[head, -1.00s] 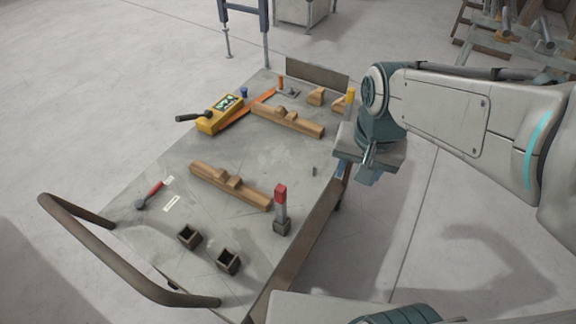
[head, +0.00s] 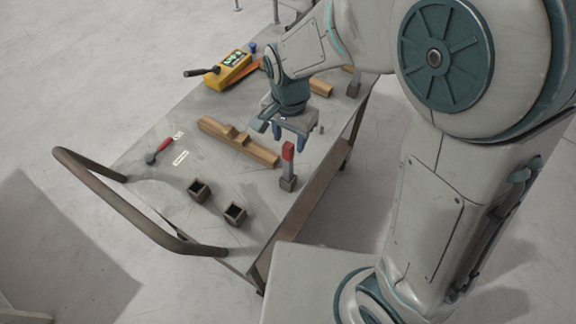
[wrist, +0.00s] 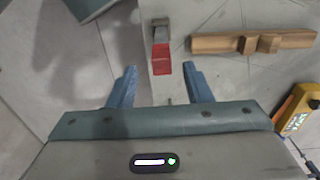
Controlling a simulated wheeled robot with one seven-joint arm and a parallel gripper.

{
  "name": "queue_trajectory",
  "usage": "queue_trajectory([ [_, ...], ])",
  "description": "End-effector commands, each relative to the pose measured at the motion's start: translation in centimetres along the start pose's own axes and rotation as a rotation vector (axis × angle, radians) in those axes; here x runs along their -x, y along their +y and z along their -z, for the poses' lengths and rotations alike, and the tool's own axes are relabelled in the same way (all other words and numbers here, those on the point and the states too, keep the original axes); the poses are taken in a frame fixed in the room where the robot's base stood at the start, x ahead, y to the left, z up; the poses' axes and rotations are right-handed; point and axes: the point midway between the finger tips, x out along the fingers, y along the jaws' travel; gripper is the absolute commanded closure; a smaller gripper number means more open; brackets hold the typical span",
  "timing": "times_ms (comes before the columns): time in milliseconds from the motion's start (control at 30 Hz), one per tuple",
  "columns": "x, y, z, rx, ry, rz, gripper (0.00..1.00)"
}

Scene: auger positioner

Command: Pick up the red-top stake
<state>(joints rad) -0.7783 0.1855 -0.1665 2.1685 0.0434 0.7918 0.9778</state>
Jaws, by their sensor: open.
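The red-top stake (head: 288,166) stands upright in a small dark block near the right edge of the cart top. Its upper part is red and the lower part is grey. In the wrist view the stake (wrist: 162,62) shows ahead of my gripper, between the lines of the two fingers. My gripper (head: 288,138) is open and empty, above the cart top just beyond the stake in the head view. In the wrist view its blue fingers (wrist: 160,82) are spread apart, and the stake appears just past the fingertips; I see no contact.
A wooden rail with a raised block (head: 238,142) lies left of the stake. Two small square sockets (head: 199,190) are at the near end, by the cart's curved handle (head: 125,215). A red-handled hammer (head: 160,150) and a yellow device (head: 230,70) lie farther left and back.

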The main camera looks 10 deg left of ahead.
Motion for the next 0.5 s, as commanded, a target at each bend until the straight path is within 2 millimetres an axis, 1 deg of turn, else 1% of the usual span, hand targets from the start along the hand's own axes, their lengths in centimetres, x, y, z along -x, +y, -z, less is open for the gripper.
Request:
queue_trajectory([
  [33, -0.6, 0.0, 0.0, 0.0, 0.0, -0.001, 0.55],
  [167, -1.2, 0.0, 0.0, 0.001, 0.0, 0.0, 0.55],
  [267, -2.2, 0.0, -0.1, 0.002, -0.001, -0.004, 0.55],
  [500, -5.4, -0.2, -0.1, 0.001, -0.001, -0.003, 0.55],
])
